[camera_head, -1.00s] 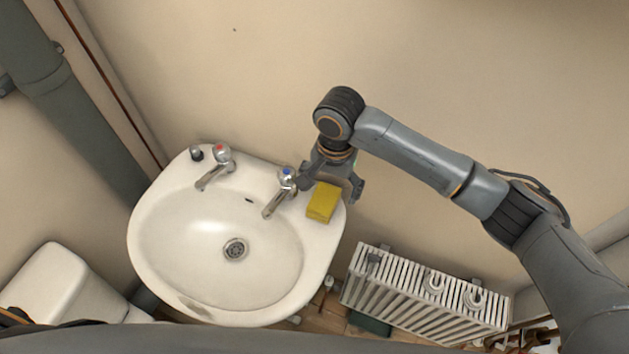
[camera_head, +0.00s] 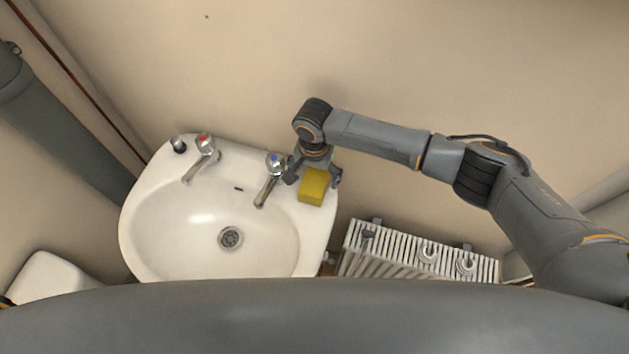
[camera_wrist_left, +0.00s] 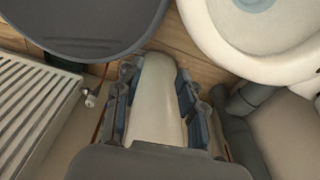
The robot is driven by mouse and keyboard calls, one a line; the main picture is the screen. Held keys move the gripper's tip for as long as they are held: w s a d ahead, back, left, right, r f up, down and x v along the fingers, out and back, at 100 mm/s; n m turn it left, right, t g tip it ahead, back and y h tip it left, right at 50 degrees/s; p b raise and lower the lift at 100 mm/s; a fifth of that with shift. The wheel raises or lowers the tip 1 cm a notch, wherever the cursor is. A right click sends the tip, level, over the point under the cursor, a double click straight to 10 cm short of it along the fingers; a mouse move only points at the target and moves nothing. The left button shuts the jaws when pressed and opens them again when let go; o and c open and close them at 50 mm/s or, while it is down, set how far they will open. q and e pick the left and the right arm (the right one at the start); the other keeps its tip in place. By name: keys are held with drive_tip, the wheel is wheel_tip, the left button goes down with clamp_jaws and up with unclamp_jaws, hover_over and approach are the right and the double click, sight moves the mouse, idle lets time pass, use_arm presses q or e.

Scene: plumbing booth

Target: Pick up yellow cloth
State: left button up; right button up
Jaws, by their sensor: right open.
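The yellow cloth (camera_head: 313,187) is a small folded block on the right rim of the white sink (camera_head: 150,215), beside the blue-marked tap. My right gripper (camera_head: 314,180) is open at the cloth, with one finger to its left and one to its right. Whether the fingers touch the cloth cannot be told. My left gripper (camera_wrist_left: 155,85) shows in the left wrist view with its two fingers apart. A pale rounded form stands between or behind them, and no cloth shows there.
The blue-marked tap (camera_head: 271,180) stands close to the right gripper's left finger. A red-marked tap (camera_head: 203,157) and a dark plug (camera_head: 178,145) are further left. A white radiator (camera_head: 400,255) stands right of the sink. The wall is close behind the taps.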

sight(315, 181)
wheel_tip(315, 181, down, 2)
drive_tip(key=shift+s+d+f, duration=0.1)
drive_tip(key=shift+f, duration=0.45)
drive_tip(key=shift+c, duration=0.4)
drive_tip(key=c, duration=1.2)
use_arm(q)
drive_tip(key=shift+s+r, duration=0.4)
drive_tip(key=shift+s, duration=0.2)
use_arm(e)
drive_tip(key=shift+o, duration=0.2)
use_arm(q)
drive_tip(key=shift+w, duration=0.15)
